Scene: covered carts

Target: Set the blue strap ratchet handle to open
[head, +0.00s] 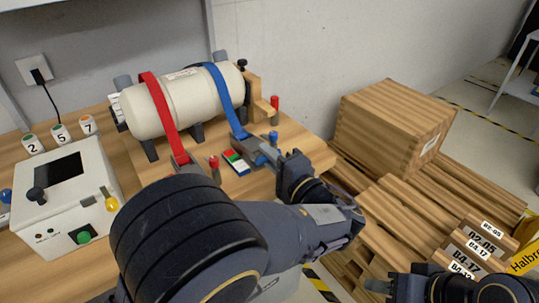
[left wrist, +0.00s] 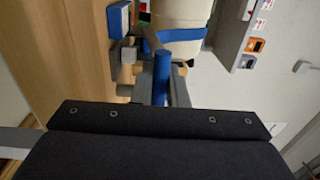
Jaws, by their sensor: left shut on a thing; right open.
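The blue strap (head: 224,100) runs over a cream tank (head: 150,105) down to its grey ratchet (head: 243,147) on the wooden cart top. The ratchet's handle has a blue grip (head: 273,135). My left gripper (head: 268,154) is at the handle. In the left wrist view the blue grip (left wrist: 162,75) stands between the two grey fingers, which are shut on it. The fingers and hand partly hide the ratchet, so the handle's exact angle is unclear. My right gripper (head: 375,288) is open and empty at the bottom right, away from the cart.
A red strap (head: 160,115) crosses the tank at left. A small red, green and blue block (head: 236,161) lies beside the blue ratchet. A control box (head: 65,195) and numbered cups (head: 60,134) stand at left. A wooden crate (head: 395,125) sits on pallets at right.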

